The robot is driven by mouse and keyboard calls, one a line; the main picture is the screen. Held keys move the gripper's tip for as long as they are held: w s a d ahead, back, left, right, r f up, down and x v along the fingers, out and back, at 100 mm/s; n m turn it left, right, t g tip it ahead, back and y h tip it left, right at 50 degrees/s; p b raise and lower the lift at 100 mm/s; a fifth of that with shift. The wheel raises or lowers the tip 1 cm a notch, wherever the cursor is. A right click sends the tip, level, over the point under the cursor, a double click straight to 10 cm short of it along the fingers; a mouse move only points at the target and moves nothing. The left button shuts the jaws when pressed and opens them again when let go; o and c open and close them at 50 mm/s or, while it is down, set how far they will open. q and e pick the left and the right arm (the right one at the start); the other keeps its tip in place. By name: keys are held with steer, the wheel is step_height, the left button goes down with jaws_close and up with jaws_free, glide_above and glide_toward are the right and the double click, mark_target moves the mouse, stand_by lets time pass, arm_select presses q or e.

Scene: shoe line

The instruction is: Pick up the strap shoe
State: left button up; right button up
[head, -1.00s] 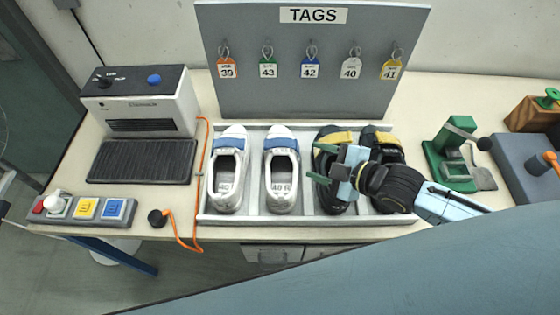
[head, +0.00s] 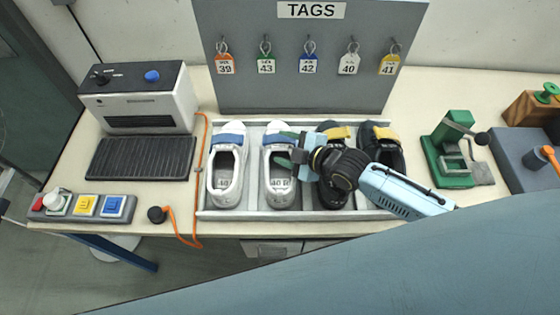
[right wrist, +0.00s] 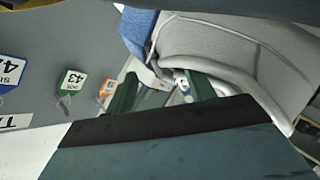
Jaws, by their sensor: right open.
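Two white shoes with blue straps, a left one (head: 227,165) and a right one (head: 278,195), stand in the tray (head: 250,215). Two black shoes with yellow straps stand beside them, one (head: 335,200) partly hidden by my right arm and one (head: 388,160) at the far right. My right gripper (head: 284,150) is open, its green fingers over the opening of the right white shoe. In the right wrist view, a white shoe (right wrist: 225,50) with a blue strap (right wrist: 137,28) fills the upper right near the open fingers. I cannot tell if they touch it. My left gripper is out of view.
A grey TAGS board (head: 300,85) with hanging tags stands behind the tray. A white machine (head: 140,100) with a black mat and a button panel (head: 85,207) are at left. A green press (head: 452,150) stands right of the tray.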

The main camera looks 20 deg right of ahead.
jaws_close()
steer(key=shift+r, duration=0.1)
stand_by(0.4)
